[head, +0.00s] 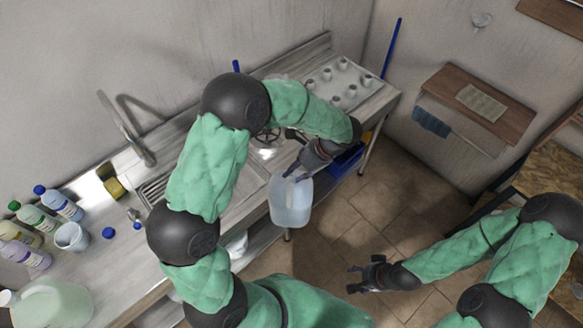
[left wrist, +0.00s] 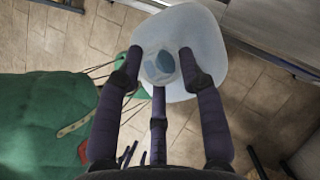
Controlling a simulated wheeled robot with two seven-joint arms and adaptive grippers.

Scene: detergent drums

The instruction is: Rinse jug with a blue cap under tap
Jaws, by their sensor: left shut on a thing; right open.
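A translucent white jug (head: 291,203) hangs from my left gripper (head: 298,172), in front of the counter's front edge. In the left wrist view the jug (left wrist: 208,45) sits between the dark fingers of my left gripper (left wrist: 160,62), which is shut on its top. A round grey-blue patch, perhaps the cap, shows between the fingers. The tap (head: 128,130) rises from the counter at the left of the sink (head: 225,205). My left arm hides part of the sink. My right gripper (head: 367,275) is open and empty above the floor.
Several bottles (head: 60,203), a light-blue cup (head: 71,236), loose blue caps (head: 109,232) and a large pale jug (head: 55,302) stand on the counter at the left. A yellow sponge (head: 115,188) lies near the tap. Tiled floor (head: 385,210) is clear on the right.

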